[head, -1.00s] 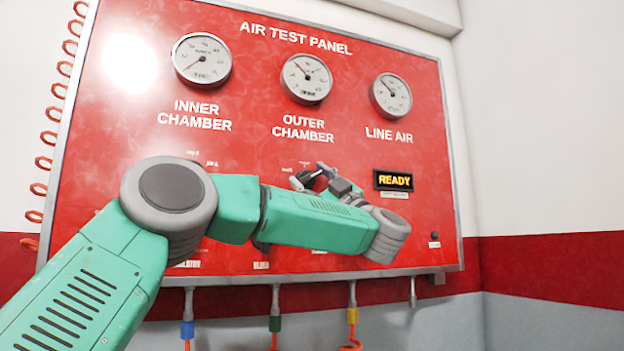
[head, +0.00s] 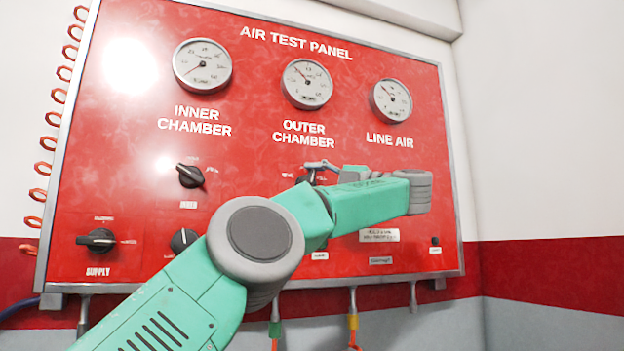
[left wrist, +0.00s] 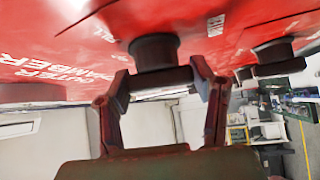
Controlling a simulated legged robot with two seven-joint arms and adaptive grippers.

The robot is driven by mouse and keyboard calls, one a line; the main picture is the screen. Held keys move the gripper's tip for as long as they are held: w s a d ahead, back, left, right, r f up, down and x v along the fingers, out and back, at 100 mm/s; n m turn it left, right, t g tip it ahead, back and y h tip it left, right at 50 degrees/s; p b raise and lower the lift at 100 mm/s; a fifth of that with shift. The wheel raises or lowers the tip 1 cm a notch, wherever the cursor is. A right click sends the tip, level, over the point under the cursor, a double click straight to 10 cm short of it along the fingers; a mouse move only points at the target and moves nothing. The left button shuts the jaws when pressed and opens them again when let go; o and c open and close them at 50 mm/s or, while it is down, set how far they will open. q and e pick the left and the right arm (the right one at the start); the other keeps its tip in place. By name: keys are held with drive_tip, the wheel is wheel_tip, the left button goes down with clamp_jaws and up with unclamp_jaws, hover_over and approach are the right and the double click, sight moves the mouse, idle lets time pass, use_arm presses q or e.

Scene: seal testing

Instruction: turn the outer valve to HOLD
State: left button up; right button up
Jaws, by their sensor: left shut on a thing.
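The red air test panel (head: 250,120) fills much of the head view. The outer valve (head: 304,180) is the black knob below the OUTER CHAMBER gauge, partly hidden by my left gripper (head: 318,169). In the left wrist view the knob's round base (left wrist: 153,52) and its bar show close up. My left gripper (left wrist: 160,82) has one finger on each side of the bar and is shut on it. The small position labels around this valve are too small or covered to read, so its exact setting cannot be told. My right gripper is not in view.
The inner valve (head: 190,176), the supply knob (head: 97,240) and another knob (head: 183,240) sit left of my arm. The OUTER CHAMBER gauge (head: 307,84) is above. Hose fittings (head: 352,310) hang below the panel. My forearm covers the READY display's place.

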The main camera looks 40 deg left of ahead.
use_arm(q)
drive_tip(key=shift+r+n+h+p, duration=0.15)
drive_tip(key=shift+n+h+p, duration=0.45)
drive_tip(key=shift+n+h, duration=0.2)
drive_tip(key=shift+t, duration=0.3)
drive_tip(key=o, duration=1.2)
drive_tip(key=shift+w, duration=0.15)
drive_tip(key=shift+c, duration=0.2)
drive_tip(key=shift+w+a+f, duration=0.2)
drive_tip(key=shift+w, duration=0.05)
drive_tip(key=shift+s, duration=0.2)
